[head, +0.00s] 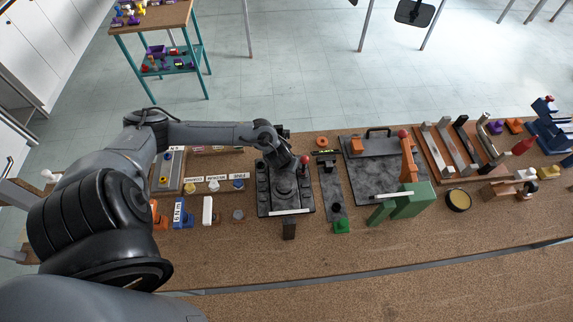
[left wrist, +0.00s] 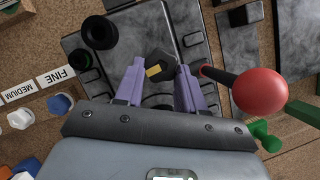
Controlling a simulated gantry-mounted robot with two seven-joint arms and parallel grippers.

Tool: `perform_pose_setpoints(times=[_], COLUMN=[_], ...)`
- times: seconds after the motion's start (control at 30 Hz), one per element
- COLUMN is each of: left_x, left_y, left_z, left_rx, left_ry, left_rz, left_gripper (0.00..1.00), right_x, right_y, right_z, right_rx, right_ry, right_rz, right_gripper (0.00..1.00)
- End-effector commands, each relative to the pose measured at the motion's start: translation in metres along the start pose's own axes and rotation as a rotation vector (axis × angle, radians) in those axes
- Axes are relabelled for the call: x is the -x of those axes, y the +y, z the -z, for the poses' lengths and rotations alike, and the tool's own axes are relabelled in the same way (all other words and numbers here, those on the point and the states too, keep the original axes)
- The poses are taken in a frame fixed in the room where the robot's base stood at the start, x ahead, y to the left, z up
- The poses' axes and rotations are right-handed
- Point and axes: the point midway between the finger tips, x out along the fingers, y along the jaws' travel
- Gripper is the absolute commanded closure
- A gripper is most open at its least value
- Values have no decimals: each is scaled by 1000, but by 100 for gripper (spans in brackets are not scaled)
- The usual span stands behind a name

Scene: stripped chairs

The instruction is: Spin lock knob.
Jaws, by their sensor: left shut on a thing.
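A black faceted knob (left wrist: 160,62) with a yellow mark sits over a dark plate in the left wrist view. I take it to be the lock knob. My left gripper (left wrist: 158,84) has its two purple fingers on either side of this knob and is shut on it. In the head view my left arm reaches over the back of the black fixture (head: 264,200), and its wrist hides the fingers and the knob. My right gripper is in neither view.
A lever with a red ball (left wrist: 260,91) stands close beside the right finger. Round black posts (left wrist: 99,32) stand to the left. Labels and small coloured knobs lie left of the fixture. A green block (head: 410,200) stands to the right. The table's front strip is clear.

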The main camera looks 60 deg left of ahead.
Motion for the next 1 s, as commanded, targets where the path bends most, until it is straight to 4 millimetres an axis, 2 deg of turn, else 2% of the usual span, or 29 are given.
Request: perform_pose_setpoints(times=[0.3, 0.33, 0.5, 0.8, 1.0], left_x=[0, 0, 0, 2, 19], left_y=[0, 0, 0, 0, 0], left_z=[0, 0, 0, 0, -1], left_rx=[1, 1, 0, -1, -3], left_ry=[0, 0, 0, 0, -1], left_rz=[1, 1, 1, 0, 1], left_gripper=[92, 58, 36, 36, 36], right_x=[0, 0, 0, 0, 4], right_y=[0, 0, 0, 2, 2], right_z=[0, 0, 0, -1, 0], right_rx=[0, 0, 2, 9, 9], right_ry=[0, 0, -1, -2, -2], right_rz=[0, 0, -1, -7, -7], right_gripper=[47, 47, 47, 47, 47])
